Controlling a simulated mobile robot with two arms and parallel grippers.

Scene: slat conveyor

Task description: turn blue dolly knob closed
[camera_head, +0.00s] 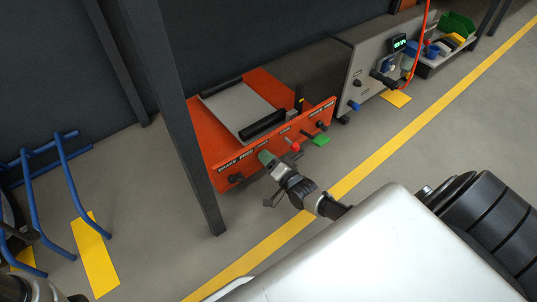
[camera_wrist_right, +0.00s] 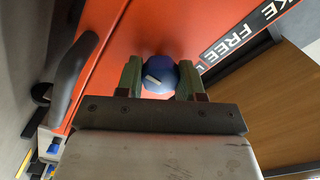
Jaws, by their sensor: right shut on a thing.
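The blue dolly knob (camera_wrist_right: 160,74) sits on the orange front panel in the right wrist view, with a pale mark on its face. My right gripper (camera_wrist_right: 160,80) is shut on it, one green finger on each side. In the head view my right gripper (camera_head: 266,158) reaches the front panel of the orange dolly (camera_head: 208,143), beside the "BRAKE FREE" label. The knob is hidden there behind the gripper. My left gripper does not show.
A red knob (camera_head: 295,147) and a green piece (camera_head: 320,140) are on the dolly's front to the right. A dark post (camera_head: 186,140) stands close on the left. Further right is a grey cabinet (camera_head: 365,68) with a green display. Blue tube rails (camera_head: 70,165) stand at left.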

